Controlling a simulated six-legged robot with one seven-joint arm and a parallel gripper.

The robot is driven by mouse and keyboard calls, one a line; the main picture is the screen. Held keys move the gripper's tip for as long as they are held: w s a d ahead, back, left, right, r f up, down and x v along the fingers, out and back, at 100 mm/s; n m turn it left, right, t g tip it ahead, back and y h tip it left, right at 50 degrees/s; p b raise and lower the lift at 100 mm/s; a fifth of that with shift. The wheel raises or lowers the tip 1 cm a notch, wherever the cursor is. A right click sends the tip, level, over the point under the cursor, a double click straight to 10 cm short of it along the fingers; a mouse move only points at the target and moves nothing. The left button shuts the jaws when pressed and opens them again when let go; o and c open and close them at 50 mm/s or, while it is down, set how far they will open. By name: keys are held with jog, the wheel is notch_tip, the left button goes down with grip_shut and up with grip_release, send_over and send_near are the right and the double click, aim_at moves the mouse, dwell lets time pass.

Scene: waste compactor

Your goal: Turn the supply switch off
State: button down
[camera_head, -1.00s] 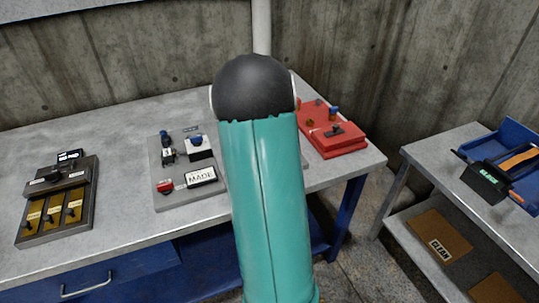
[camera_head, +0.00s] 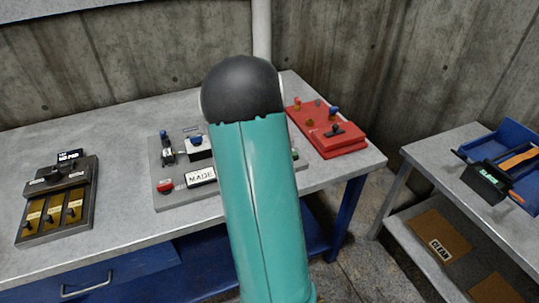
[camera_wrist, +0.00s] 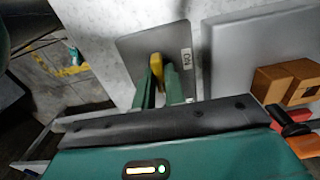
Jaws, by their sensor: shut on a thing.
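In the wrist view, my gripper (camera_wrist: 161,80) has its two green fingers closed around a yellow handle (camera_wrist: 157,63), which I take to be the supply switch. The handle stands on a dark grey plate (camera_wrist: 135,50) fixed to a pale surface. A small white label (camera_wrist: 187,59) sits on the plate beside the handle; its text is too small to read surely. The fingers hide part of the handle. In the head view, my arm hides both the gripper and the handle.
On the table (camera_head: 110,135) stand a black panel with brass plates (camera_head: 58,200), a grey panel with a MADE sign (camera_head: 200,177) and a red box with levers (camera_head: 325,128). A side bench (camera_head: 440,160) with a blue tray (camera_head: 520,150) is at right.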

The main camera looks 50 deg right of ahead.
jog(key=c, duration=1.5)
grip_release()
jog(key=shift+o, duration=0.2)
notch_tip(320, 180, up, 14)
jog(key=w+a+r+n+t, duration=0.1)
jog(key=a+r+n+t, duration=0.15)
jog(key=a+n, duration=0.7)
jog(key=a+r+n+t, duration=0.1)
jog(key=a+r+n, duration=0.25)
jog(key=a, duration=1.25)
jog(key=s+a+f+n+t, duration=0.1)
jog(key=s+a+n, duration=0.3)
jog(key=a, duration=0.4)
jog(key=s+a+f+n+t, duration=0.1)
jog(key=s+a+n, duration=0.4)
jog(key=a+n, duration=0.2)
jog(key=shift+a, duration=0.55)
